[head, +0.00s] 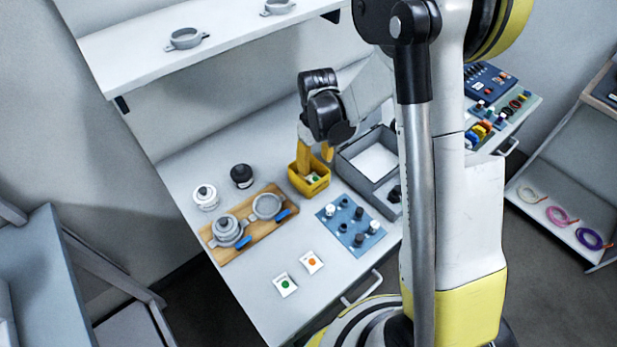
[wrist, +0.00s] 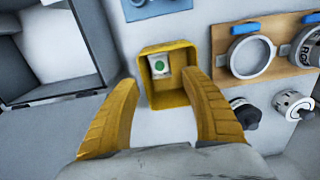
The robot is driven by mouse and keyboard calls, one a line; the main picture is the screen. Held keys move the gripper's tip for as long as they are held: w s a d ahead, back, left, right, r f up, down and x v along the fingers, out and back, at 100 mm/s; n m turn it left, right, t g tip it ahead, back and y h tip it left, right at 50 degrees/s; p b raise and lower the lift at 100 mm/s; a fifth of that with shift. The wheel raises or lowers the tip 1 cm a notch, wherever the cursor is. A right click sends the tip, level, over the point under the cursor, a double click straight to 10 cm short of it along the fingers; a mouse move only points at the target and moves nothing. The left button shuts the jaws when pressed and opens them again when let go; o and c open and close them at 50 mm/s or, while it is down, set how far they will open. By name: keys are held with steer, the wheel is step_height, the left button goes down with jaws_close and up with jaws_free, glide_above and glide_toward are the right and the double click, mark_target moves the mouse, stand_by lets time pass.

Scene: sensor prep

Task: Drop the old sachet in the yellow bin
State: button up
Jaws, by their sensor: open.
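The yellow bin (head: 297,182) stands on the white table near its middle, and it also shows in the wrist view (wrist: 152,48). Inside it lies a white sachet with a green dot (wrist: 158,66); the head view shows it low in the bin (head: 314,178). My gripper (head: 315,158) is over the bin with its yellow fingers apart. In the wrist view my gripper (wrist: 166,88) has its fingers on either side of the bin and nothing between them. Two more sachets lie on the table, one with a green dot (head: 285,284) and one with an orange dot (head: 312,262).
Left of the bin are a wooden board (head: 264,232) with metal fittings, a black jar (head: 242,176) and a white jar (head: 205,197). A blue mat (head: 371,239) with small parts lies in front. A grey tray (head: 352,176) stands close to the bin's right. A shelf (head: 135,63) hangs above.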

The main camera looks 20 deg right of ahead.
step_height(320, 180, up, 12)
steer(key=shift+f, duration=0.25)
steer(key=shift+s, duration=0.1)
steer(key=s+r+m+t, duration=0.2)
steer(key=s+r+t, duration=0.1)
steer(key=s, duration=0.6)
steer(key=s+r+m+t+b, duration=0.1)
steer(key=s+r+t, duration=0.3)
steer(key=s, duration=0.5)
steer(key=shift+r+m, duration=0.8)
steer(key=shift+r, duration=0.15)
steer(key=shift+w+a, duration=0.1)
